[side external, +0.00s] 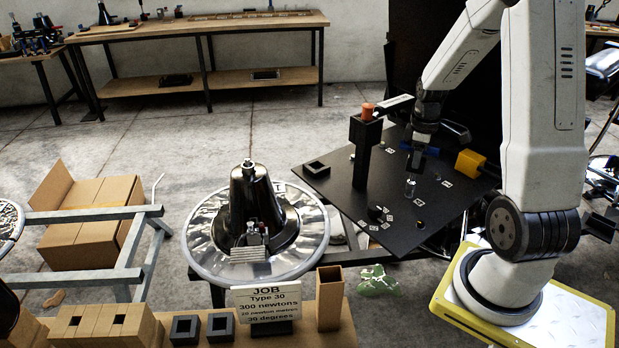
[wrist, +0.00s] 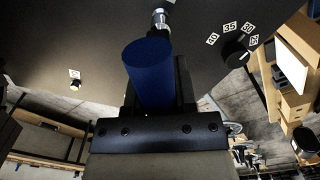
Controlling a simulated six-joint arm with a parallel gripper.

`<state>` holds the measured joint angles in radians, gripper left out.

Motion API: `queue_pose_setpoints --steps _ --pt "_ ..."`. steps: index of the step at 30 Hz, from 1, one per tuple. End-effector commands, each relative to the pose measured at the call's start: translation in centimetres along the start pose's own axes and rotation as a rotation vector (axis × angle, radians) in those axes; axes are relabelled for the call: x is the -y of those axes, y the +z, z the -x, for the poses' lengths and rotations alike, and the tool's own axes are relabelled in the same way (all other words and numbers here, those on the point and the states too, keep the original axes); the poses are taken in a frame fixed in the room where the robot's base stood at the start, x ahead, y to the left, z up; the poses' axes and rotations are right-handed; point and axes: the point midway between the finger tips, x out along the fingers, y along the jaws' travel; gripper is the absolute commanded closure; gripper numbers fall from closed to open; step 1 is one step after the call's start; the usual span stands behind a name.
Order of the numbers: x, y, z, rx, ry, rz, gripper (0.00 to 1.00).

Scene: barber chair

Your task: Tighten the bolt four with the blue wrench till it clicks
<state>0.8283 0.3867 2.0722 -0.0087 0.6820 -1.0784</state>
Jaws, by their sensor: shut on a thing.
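My gripper (side external: 419,150) is over the black board (side external: 330,200) and is shut on the blue wrench (wrist: 149,72). In the wrist view the wrench's blue handle sits between the jaws, with a silver metal end (wrist: 160,18) beyond it. In the side view only a bit of blue shows at the jaws, and a silver cylinder (side external: 410,187) stands below them at the board. I cannot tell whether it is on a bolt. The chair base (side external: 250,195), a black cone on a round silver plate, stands left of the board. Bolt four cannot be singled out.
A black post (side external: 367,155) with an orange-topped tool (side external: 367,111) rises beside my gripper. A yellow block (side external: 470,163) lies to its right. A black dial (wrist: 235,52) with number tags is on the board. A job sign (side external: 266,303) stands in front.

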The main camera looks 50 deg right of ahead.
Motion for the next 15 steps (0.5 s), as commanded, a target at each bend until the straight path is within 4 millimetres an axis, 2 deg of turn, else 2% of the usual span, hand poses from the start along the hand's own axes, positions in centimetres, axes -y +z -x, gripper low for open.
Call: queue_pose_setpoints --steps 15 --pt "-0.03 -0.02 -0.67 0.000 0.000 0.000 1.00"
